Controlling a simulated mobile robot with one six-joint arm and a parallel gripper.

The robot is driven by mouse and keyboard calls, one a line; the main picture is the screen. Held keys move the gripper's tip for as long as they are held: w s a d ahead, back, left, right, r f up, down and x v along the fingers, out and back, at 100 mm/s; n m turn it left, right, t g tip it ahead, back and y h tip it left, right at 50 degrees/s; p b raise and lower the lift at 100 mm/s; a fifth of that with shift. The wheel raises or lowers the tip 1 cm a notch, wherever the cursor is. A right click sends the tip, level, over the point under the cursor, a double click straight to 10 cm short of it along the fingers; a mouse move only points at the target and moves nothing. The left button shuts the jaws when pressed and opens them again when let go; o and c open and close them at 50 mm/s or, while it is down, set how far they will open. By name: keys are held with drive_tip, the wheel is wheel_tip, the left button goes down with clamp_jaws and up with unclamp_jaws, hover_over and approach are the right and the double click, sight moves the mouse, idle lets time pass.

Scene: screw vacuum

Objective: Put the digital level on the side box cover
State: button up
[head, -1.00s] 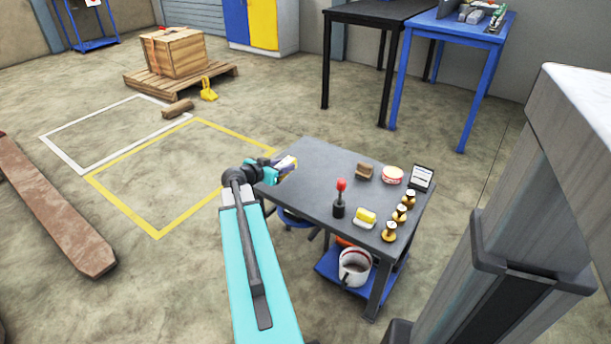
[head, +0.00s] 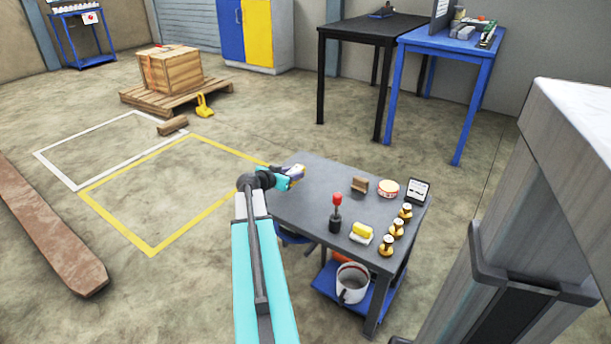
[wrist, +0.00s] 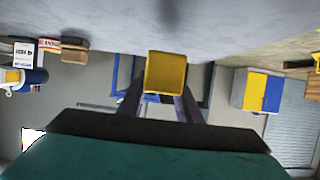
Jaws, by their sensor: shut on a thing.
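My gripper (head: 287,177) is at the left back edge of the grey table (head: 318,178), above the tabletop. In the wrist view my gripper (wrist: 165,98) has two dark fingers shut on a yellow block (wrist: 167,70), which sits between their tips. The block looks like the digital level, but only its yellow face shows there. In the head view the held thing (head: 297,171) is small and partly hidden by my gripper. I cannot tell for sure which surface is the side box cover.
The table holds a red-topped stick (head: 336,212), a yellow block on a white base (head: 361,232), several brass pieces (head: 397,229), a round red-and-white tin (head: 388,188), a brown block (head: 360,186) and a small display (head: 417,190). A wooden crate (head: 172,72) stands on a pallet behind.

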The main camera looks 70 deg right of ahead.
drive_tip(key=b, duration=0.1)
hover_over(306, 179)
drive_tip(key=shift+s+f, duration=0.1)
drive_tip(key=shift+f, duration=0.25)
drive_tip(key=shift+f+b, duration=0.65)
drive_tip(key=shift+f, duration=1.1)
drive_tip(key=shift+f, duration=0.2)
drive_tip(key=o, duration=1.2)
drive_tip(key=shift+r, duration=0.2)
